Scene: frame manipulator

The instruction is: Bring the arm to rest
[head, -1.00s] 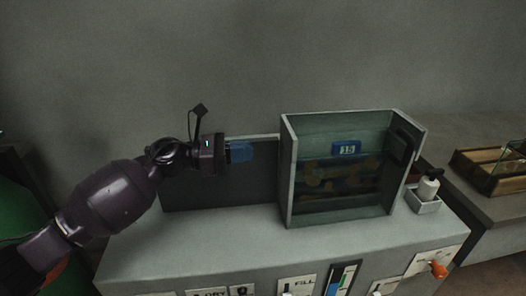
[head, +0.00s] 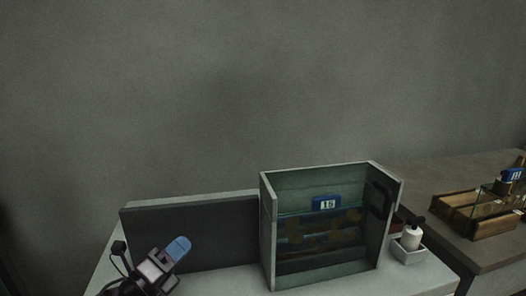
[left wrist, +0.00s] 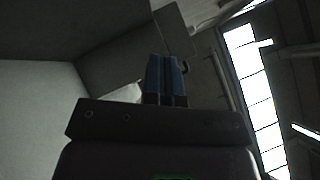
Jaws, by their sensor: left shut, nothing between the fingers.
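My left gripper (head: 178,250) is low at the left of the head view, in front of the dark upright panel on the grey bench. Its blue fingers are together and hold nothing. In the left wrist view the blue fingers (left wrist: 165,78) also lie side by side, pointing up in the picture. Most of my left arm is below the head view's lower edge. My right gripper is not in view.
A grey open-fronted box (head: 268,235) with a blue "15" tag (head: 326,203) stands on the bench right of my left gripper. A white bottle (head: 412,237) sits in a small holder beside it. A wooden tray (head: 455,217) lies on the right-hand table.

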